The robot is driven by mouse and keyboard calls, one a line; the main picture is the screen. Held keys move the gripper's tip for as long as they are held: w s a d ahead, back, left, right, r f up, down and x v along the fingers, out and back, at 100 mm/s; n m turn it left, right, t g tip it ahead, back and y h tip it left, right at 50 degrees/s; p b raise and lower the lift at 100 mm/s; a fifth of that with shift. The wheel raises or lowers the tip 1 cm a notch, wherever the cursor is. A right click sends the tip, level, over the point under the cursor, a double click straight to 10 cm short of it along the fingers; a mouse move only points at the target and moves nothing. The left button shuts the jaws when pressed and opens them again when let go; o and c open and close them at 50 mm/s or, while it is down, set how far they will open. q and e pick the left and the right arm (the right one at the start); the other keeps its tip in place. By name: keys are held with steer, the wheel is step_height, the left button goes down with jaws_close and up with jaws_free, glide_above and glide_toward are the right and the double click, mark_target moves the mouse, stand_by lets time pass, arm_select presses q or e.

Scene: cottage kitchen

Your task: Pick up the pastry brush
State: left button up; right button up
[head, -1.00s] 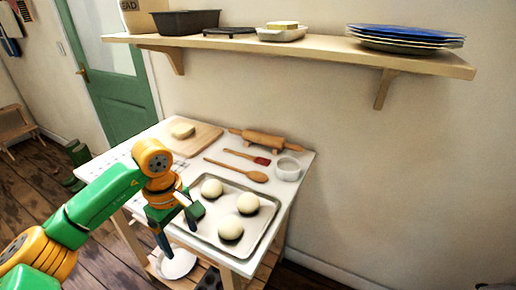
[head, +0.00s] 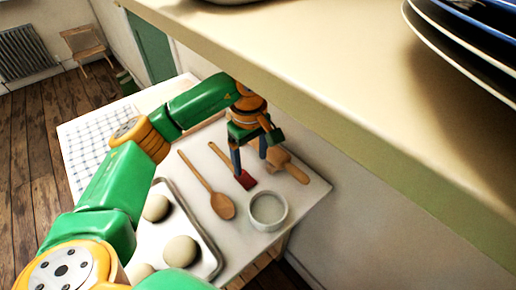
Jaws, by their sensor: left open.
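The pastry brush (head: 245,180) lies on the white table, with a wooden handle and a red head pointing toward the front right. My left gripper (head: 250,165) is above the table beside the brush, fingers pointing down and apart. One finger is close to the brush near its red head, and the other is to the right, near the rolling pin. I cannot tell whether a finger touches the brush. Nothing shows between the fingers. My right gripper is not in view.
A baking tray (head: 207,262) with dough balls is at the front left. The wall shelf (head: 330,105) overhangs at the upper right.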

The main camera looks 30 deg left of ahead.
mark_target(249, 182)
arm_select(q)
steer(key=shift+f, duration=0.3)
steer(key=f+p, duration=0.1)
steer(key=s+f, duration=0.1)
steer(key=f+p, duration=0.1)
steer(key=f, duration=0.1)
steer(key=shift+s+a+p, duration=0.2)
steer(key=shift+s+p, duration=0.1)
steer(key=shift+p, duration=0.05)
step_height(249, 182, down, 2)
steer(key=shift+w+f, duration=0.1)
steer(key=shift+w, duration=0.05)
steer(key=shift+w+d, duration=0.1)
steer(key=shift+w, duration=0.05)
steer(key=c, duration=1)
jaws_close()
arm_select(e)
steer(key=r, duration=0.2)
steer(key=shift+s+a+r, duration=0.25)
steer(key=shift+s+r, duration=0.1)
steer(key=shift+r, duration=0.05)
